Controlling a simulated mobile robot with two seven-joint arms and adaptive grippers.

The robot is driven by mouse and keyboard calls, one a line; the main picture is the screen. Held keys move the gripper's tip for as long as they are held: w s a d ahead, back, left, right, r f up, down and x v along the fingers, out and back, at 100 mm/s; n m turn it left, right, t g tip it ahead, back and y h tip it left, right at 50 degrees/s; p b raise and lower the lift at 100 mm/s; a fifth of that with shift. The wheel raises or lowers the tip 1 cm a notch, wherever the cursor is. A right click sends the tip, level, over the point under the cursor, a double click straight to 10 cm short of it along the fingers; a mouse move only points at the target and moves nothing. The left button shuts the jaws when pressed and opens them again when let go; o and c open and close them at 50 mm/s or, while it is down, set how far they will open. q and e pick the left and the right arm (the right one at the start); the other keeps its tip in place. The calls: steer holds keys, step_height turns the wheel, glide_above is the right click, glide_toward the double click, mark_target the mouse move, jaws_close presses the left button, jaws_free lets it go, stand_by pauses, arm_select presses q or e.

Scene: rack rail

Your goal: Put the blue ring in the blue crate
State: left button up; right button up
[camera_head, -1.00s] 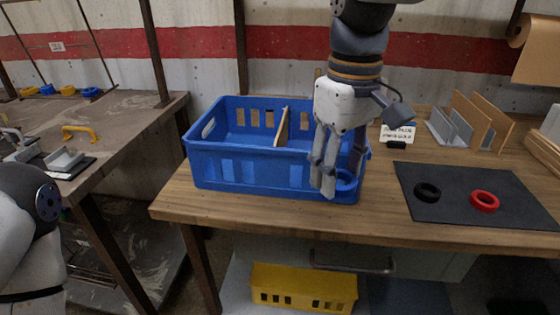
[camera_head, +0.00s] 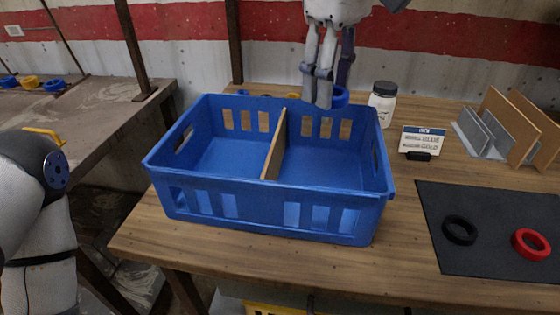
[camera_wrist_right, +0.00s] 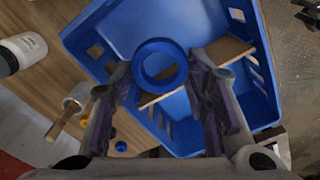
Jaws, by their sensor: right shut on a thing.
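The blue crate (camera_head: 200,205) stands on the wooden table in the head view, with a brown divider (camera_head: 274,150) splitting it into left and right compartments. My right gripper (camera_head: 325,92) is over the crate's far right side and shut on the blue ring (camera_head: 341,97), which is partly hidden behind a finger. In the right wrist view the ring (camera_wrist_right: 160,45) sits between the fingertips of the right gripper (camera_wrist_right: 162,80), with the crate (camera_wrist_right: 120,22) and divider (camera_wrist_right: 225,50) beyond it. Both compartments look empty in the head view. My left gripper is out of view.
A black ring (camera_head: 459,230) and a red ring (camera_head: 531,244) lie on a dark mat (camera_head: 490,265) to the right. A small sign (camera_head: 422,142) and a white jar (camera_head: 382,103) stand right of the crate. Upright brown boards (camera_head: 510,125) stand farther right.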

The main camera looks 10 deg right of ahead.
steer(key=f, duration=0.3)
steer(key=shift+w+d+f, duration=0.1)
steer(key=shift+w+f, duration=0.05)
steer(key=shift+w, duration=0.15)
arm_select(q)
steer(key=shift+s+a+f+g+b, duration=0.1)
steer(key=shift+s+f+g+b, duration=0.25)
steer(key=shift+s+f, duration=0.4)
arm_select(e)
steer(key=f, duration=0.9)
steer(key=s+f, duration=0.1)
steer(key=f, duration=0.3)
steer(key=shift+s+a+f, duration=0.1)
steer(key=shift+a+f, duration=0.1)
steer(key=shift+f, duration=0.1)
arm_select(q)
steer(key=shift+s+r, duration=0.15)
arm_select(e)
steer(key=shift+f, duration=0.1)
steer(key=o, duration=1.1)
steer(key=shift+o, duration=0.2)
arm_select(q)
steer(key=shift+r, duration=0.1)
arm_select(e)
step_height(320, 180, up, 12)
